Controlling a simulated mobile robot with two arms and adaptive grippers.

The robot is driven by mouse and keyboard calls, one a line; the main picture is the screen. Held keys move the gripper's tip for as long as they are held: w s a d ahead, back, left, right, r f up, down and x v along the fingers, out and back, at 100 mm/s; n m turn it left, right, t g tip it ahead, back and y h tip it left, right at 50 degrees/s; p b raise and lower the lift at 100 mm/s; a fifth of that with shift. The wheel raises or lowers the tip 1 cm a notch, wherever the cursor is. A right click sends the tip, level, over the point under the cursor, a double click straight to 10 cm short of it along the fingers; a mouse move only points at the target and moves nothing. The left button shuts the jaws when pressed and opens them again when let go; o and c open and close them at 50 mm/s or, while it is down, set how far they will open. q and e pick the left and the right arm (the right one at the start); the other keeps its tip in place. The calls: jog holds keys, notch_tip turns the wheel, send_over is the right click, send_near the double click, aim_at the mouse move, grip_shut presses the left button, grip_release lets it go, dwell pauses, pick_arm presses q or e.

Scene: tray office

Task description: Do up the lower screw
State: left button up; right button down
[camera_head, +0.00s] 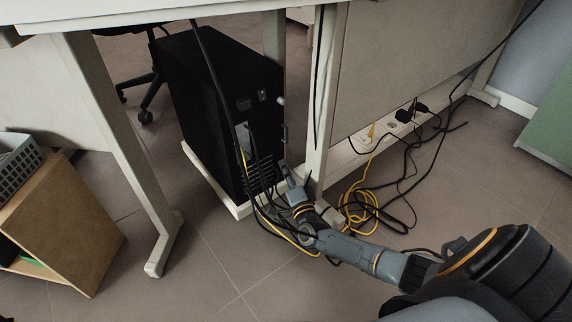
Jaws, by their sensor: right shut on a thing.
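The black computer tower (215,110) stands under the desk, its back panel facing me with cables plugged in. A small pale knob, which looks like the upper screw (281,100), sticks out at the right edge of the back panel. My right gripper (287,170) is at the lower right edge of that panel. It is shut at the place of the lower screw, which its fingers hide. I cannot see how far in that screw sits. My left gripper is not in view.
Black and yellow cables (362,205) hang behind the tower and lie coiled on the floor beside my right arm. A desk leg (318,110) stands close right of the gripper. The tower rests on a white stand (240,209). A wooden box (62,215) is at left.

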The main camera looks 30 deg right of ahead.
jog(key=shift+r+m+g+p, duration=0.1)
jog(key=shift+m+g+p, duration=0.4)
jog(key=shift+m+p, duration=0.7)
jog(key=shift+r+m+g+p, duration=0.1)
jog(key=shift+m+g+p, duration=0.45)
jog(key=shift+m, duration=1.15)
jog(key=c, duration=1.3)
grip_release()
jog(key=v, duration=1.2)
